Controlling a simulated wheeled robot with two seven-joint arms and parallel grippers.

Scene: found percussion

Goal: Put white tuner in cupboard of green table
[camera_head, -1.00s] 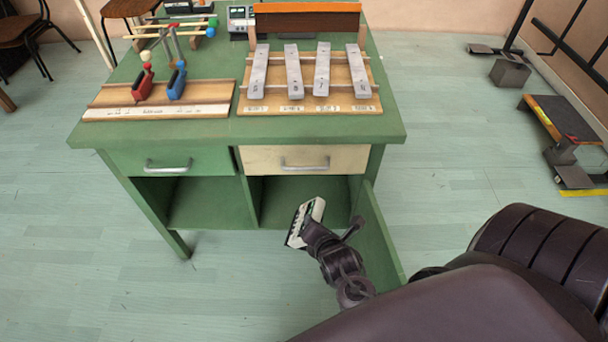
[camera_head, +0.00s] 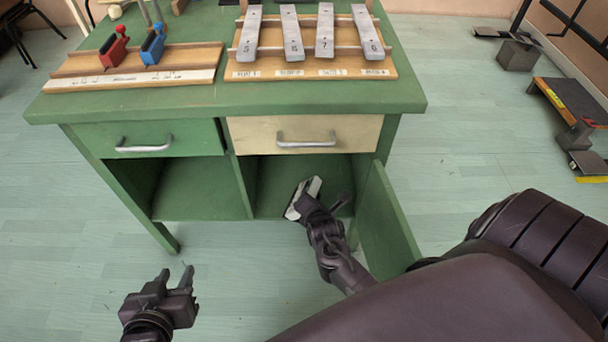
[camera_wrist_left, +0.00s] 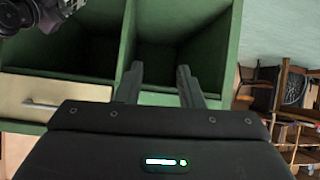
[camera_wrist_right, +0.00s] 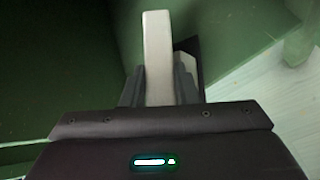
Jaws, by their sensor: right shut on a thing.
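The green table (camera_head: 200,103) stands ahead of me. The open cupboard (camera_head: 275,185) is its right compartment, under the cream drawer (camera_head: 300,132). Its green door (camera_head: 385,222) is swung open at the right. My right gripper (camera_head: 307,206) is shut on the white tuner (camera_head: 303,195), held tilted at the cupboard's opening. I cannot tell whether it touches the cupboard floor. The tuner also shows pale between the fingers in the right wrist view (camera_wrist_right: 157,55). My left gripper (camera_head: 176,276) is open and empty, in front of and below the table; its parted fingers show in the left wrist view (camera_wrist_left: 158,82).
A green drawer (camera_head: 150,140) sits above the empty left compartment (camera_head: 195,188), beyond a divider. Metal bars on a board (camera_head: 310,70) and a wooden board with red and blue clamps (camera_head: 135,68) lie on the tabletop.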

